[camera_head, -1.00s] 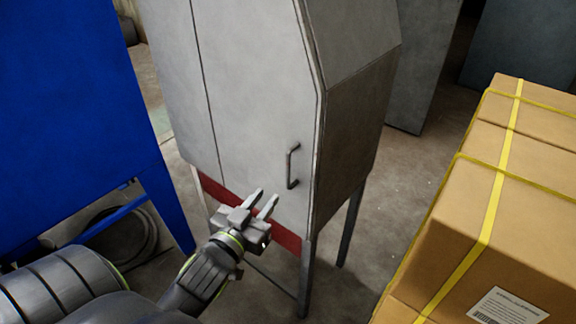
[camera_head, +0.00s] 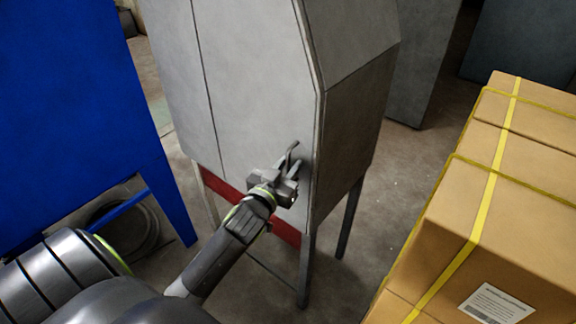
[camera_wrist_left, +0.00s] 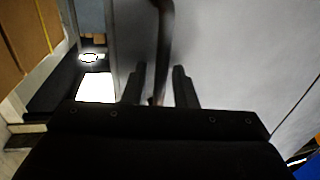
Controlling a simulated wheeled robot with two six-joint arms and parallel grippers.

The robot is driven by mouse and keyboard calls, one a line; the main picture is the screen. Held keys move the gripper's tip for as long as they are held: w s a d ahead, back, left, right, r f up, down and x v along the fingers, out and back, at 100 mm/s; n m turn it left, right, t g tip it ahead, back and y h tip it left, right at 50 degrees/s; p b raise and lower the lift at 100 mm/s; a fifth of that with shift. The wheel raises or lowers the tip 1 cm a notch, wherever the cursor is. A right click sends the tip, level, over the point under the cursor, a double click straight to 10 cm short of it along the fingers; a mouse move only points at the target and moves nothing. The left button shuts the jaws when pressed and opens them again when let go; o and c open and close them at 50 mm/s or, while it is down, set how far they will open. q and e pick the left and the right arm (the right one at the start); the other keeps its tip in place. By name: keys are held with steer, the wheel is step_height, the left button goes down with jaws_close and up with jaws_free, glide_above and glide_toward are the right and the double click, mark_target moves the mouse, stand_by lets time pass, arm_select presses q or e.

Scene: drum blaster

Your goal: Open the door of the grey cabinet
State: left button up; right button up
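The grey cabinet (camera_head: 345,130) stands on dark legs in the middle of the head view, with a red band low on its front. Its door (camera_head: 255,90) looks shut, and it also fills much of the left wrist view (camera_wrist_left: 235,50). The dark bar handle (camera_head: 292,148) is near the door's right edge, partly hidden by my left gripper (camera_head: 290,167). In the left wrist view the handle (camera_wrist_left: 164,40) runs down between the two fingers (camera_wrist_left: 160,86), which are apart on either side of it. I cannot tell whether they touch it. My right gripper is not in view.
Cardboard boxes (camera_head: 510,180) with yellow straps are stacked at the right. A blue cabinet (camera_head: 75,110) stands close at the left. Bare floor (camera_head: 375,215) lies between the grey cabinet and the boxes. Other grey cabinets (camera_head: 425,60) stand behind.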

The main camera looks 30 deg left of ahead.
arm_select(q)
steer(key=shift+c, duration=0.5)
jaws_close()
steer(key=shift+s, duration=0.15)
